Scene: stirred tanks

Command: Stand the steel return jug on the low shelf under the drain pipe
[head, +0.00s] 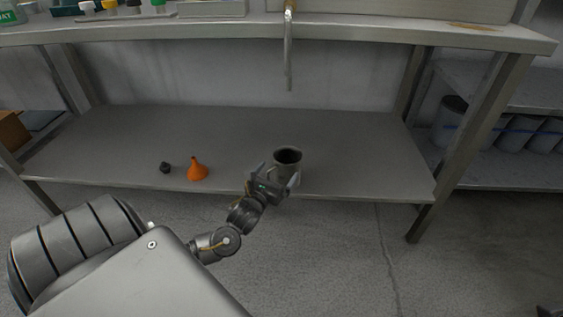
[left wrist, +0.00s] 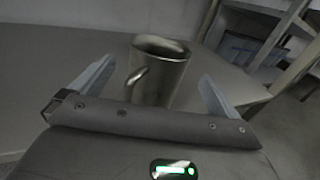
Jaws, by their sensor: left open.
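The steel return jug (head: 289,158) stands upright on the low shelf (head: 345,150), close to its front edge. The drain pipe (head: 288,60) hangs down from the bench above, over the shelf and behind the jug. My left gripper (head: 277,178) is at the jug from the front, its fingers on either side of the jug's body. In the left wrist view the jug (left wrist: 160,72) stands between the two open fingers, with gaps on both sides, its handle toward the camera.
An orange funnel (head: 197,170) and a small dark knob-like object (head: 165,167) lie on the shelf to the left. The shelf behind and right of the jug is clear. A table leg (head: 462,135) stands at right, beside shelving with grey containers (head: 510,132).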

